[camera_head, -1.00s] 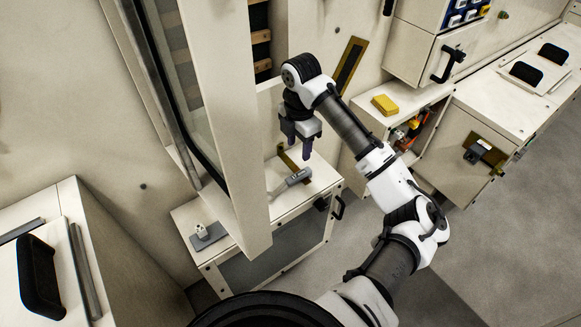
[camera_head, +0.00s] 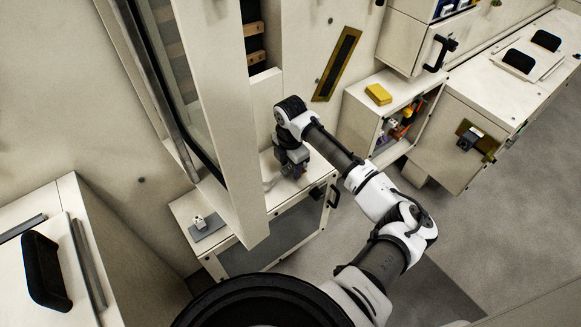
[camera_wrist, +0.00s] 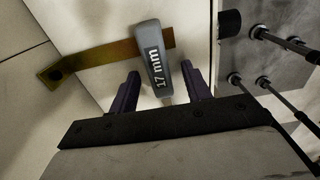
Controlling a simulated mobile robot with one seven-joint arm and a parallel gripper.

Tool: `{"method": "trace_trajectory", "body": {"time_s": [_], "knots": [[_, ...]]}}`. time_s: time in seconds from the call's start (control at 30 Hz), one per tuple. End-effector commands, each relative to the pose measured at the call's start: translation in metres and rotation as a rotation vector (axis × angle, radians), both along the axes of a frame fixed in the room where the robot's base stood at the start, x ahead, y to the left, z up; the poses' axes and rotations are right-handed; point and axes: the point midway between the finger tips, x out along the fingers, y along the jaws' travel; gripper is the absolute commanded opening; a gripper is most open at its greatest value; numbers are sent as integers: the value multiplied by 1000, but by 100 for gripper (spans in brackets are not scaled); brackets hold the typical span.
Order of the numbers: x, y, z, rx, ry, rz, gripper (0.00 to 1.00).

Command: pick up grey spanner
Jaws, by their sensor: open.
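The grey spanner (camera_wrist: 154,55) lies on the white cabinet top in the wrist view, with "17 mm" on its handle. Its lower end reaches between the two fingers of my gripper (camera_wrist: 160,88). The fingers are open, one on each side of the handle, and no contact shows. In the head view my gripper (camera_head: 293,170) is low over the right part of the cabinet top (camera_head: 250,208), and my wrist hides most of the spanner there.
A brass strip (camera_wrist: 95,57) lies beside and partly behind the spanner. A tall pale panel (camera_head: 225,110) stands close to the left of my gripper. A small white object on a grey plate (camera_head: 206,228) sits at the cabinet's left end. A yellow block (camera_head: 378,94) rests on the right-hand cabinet.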

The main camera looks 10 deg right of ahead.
Motion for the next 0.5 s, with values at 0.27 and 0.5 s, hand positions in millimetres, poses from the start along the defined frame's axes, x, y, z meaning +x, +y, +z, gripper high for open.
{"method": "trace_trajectory", "body": {"time_s": [0.27,0.5], "knots": [[0,0,-9,0,-1,1,48],[0,0,-9,0,0,0,25]]}}
